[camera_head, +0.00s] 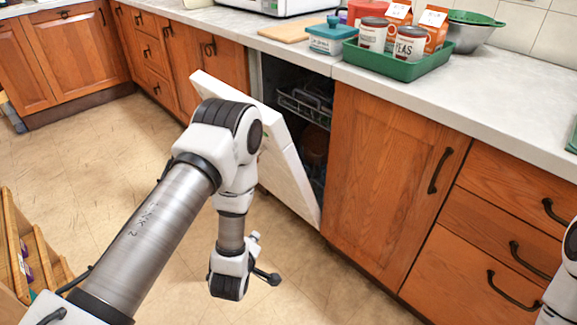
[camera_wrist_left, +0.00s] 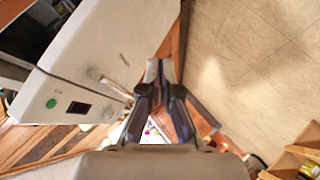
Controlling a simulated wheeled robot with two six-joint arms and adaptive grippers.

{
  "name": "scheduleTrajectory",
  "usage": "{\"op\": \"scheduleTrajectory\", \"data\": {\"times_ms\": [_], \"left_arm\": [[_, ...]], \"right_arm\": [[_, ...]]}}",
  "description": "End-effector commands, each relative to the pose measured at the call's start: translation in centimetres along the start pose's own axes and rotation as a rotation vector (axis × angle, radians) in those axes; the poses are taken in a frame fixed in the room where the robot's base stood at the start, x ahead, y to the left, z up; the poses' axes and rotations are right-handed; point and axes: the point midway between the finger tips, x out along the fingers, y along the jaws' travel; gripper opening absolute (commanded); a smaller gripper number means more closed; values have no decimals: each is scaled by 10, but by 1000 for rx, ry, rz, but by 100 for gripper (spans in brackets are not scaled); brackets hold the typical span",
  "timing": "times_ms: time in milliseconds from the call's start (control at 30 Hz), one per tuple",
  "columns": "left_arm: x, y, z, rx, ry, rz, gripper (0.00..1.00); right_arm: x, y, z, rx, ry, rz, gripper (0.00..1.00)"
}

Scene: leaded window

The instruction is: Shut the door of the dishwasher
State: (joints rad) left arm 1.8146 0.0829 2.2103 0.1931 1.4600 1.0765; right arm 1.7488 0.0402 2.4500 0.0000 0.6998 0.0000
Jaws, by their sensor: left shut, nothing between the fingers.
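The dishwasher door (camera_head: 290,170) is a white slab, partly open and tilted out from the counter front; my left arm hides part of it in the head view. Behind it the dark interior with a grey rack (camera_head: 303,105) shows. My left gripper (camera_head: 269,277) is low in front of the door, on its outer side. In the left wrist view its fingers (camera_wrist_left: 160,72) are shut and empty, beside a large white panel (camera_wrist_left: 100,60) that looks like the door. I cannot tell whether they touch it. My right gripper is out of view.
Wooden cabinets (camera_head: 390,170) flank the dishwasher. The counter above carries a green tray (camera_head: 395,61) with cans and cartons, a teal-lidded box (camera_head: 332,37) and a cutting board (camera_head: 285,32). A wooden rack (camera_head: 22,255) stands at the left. The tiled floor (camera_head: 100,145) is clear.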

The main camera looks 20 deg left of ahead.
Motion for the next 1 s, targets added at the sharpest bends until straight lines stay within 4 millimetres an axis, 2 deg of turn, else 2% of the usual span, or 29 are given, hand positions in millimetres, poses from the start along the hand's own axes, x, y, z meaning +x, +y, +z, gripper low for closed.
{"op": "scheduleTrajectory", "data": {"times_ms": [33,100,200,300,500,567,867,1000], "left_arm": [[25,12,-13,-186,104,144,0],[34,46,-42,-441,204,367,0],[30,78,-70,-679,256,615,0],[24,95,-84,-782,261,738,0],[34,114,-102,-800,261,757,0],[47,116,-104,-801,260,759,0],[94,148,-135,-798,259,756,0],[105,170,-129,-795,255,754,0]], "right_arm": [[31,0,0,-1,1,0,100],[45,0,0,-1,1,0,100],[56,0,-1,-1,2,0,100],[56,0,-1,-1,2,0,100],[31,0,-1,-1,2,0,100],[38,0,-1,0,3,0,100],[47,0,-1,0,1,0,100],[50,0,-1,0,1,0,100]]}}
